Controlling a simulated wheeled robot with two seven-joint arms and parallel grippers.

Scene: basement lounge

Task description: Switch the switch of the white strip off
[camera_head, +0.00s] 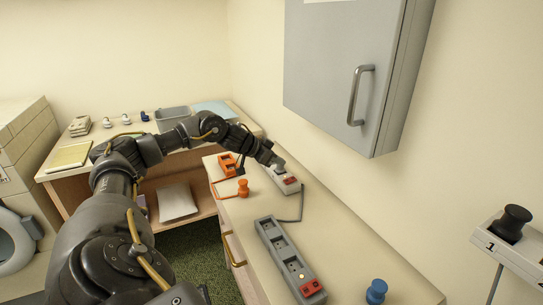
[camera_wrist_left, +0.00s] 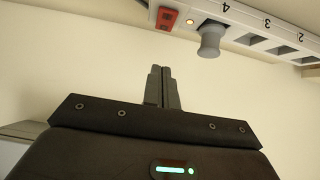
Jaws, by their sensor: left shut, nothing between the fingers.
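The white strip (camera_head: 287,186) lies on the cream counter beyond the grey strip. Its red switch (camera_head: 291,181) is at its near end. In the left wrist view the white strip (camera_wrist_left: 238,12) shows at the upper right, with the red switch (camera_wrist_left: 167,19) at its end and a glowing amber lamp (camera_wrist_left: 190,21) beside it. A grey plug (camera_wrist_left: 210,38) sits in the socket by the number 4. My left gripper (camera_head: 273,160) is at the white strip in the head view. Its fingers (camera_wrist_left: 161,73) are shut, empty, and appear apart from the switch. My right gripper is out of view.
A grey strip (camera_head: 281,247) with a lit lamp and red switch lies nearer on the counter. A grey wall cabinet (camera_head: 340,70) hangs above the counter.

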